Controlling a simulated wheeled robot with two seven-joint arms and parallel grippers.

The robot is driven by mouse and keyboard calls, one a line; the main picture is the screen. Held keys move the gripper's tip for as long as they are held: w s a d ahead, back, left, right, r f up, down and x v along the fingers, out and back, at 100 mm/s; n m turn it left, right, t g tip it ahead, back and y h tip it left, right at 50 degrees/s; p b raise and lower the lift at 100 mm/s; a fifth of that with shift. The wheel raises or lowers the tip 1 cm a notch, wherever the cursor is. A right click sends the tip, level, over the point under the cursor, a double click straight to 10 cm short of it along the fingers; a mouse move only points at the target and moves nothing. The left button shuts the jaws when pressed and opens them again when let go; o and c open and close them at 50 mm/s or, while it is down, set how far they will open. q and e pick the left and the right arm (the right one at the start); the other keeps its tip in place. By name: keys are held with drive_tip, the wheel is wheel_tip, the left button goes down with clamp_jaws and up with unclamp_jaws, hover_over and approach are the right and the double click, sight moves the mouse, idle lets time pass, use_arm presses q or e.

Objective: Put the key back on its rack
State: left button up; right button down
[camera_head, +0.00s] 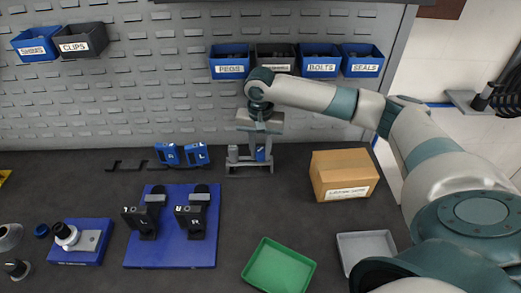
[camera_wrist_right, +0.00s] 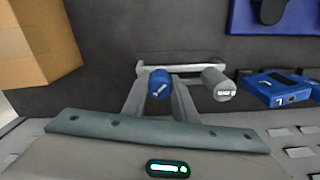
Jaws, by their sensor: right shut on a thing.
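My right gripper (camera_head: 256,158) points down at the back of the bench, near the pegboard wall. It is shut on a blue key (camera_head: 260,153) with a white mark on its end; the key shows between the fingers in the right wrist view (camera_wrist_right: 160,83). A grey cylinder-ended piece (camera_wrist_right: 217,84) stands just outside the fingers, also in the head view (camera_head: 232,153). A light metal rail (camera_wrist_right: 200,60), which seems to be the rack, lies close to both pieces. Whether the key touches or rests in it I cannot tell. My left gripper is out of view.
A cardboard box (camera_head: 344,177) stands right of the gripper. Blue labelled blocks (camera_head: 182,155) and dark hooks (camera_head: 130,166) are to the left. In front are a blue fixture board (camera_head: 172,250), a green tray (camera_head: 279,268) and a grey tray (camera_head: 366,244). Bins (camera_head: 230,63) hang above.

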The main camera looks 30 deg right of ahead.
drive_tip(key=shift+s+f+p, duration=0.1)
drive_tip(key=shift+f+p, duration=0.2)
drive_tip(key=shift+f, duration=0.15)
drive_tip(key=c, duration=1.4)
unclamp_jaws()
drive_tip(key=shift+a+f, duration=0.1)
drive_tip(key=shift+c, duration=0.2)
drive_tip(key=shift+a+f, duration=0.1)
drive_tip(key=shift+s, duration=0.15)
drive_tip(key=shift+d, duration=0.2)
drive_tip(key=shift+d+r+b, duration=0.2)
drive_tip(key=shift+r+b, duration=0.35)
drive_tip(key=shift+b, duration=0.15)
wheel_tip(320, 180, up, 13)
drive_tip(key=b, duration=0.2)
drive_tip(key=shift+w+a+f, duration=0.2)
drive_tip(key=shift+a, duration=0.05)
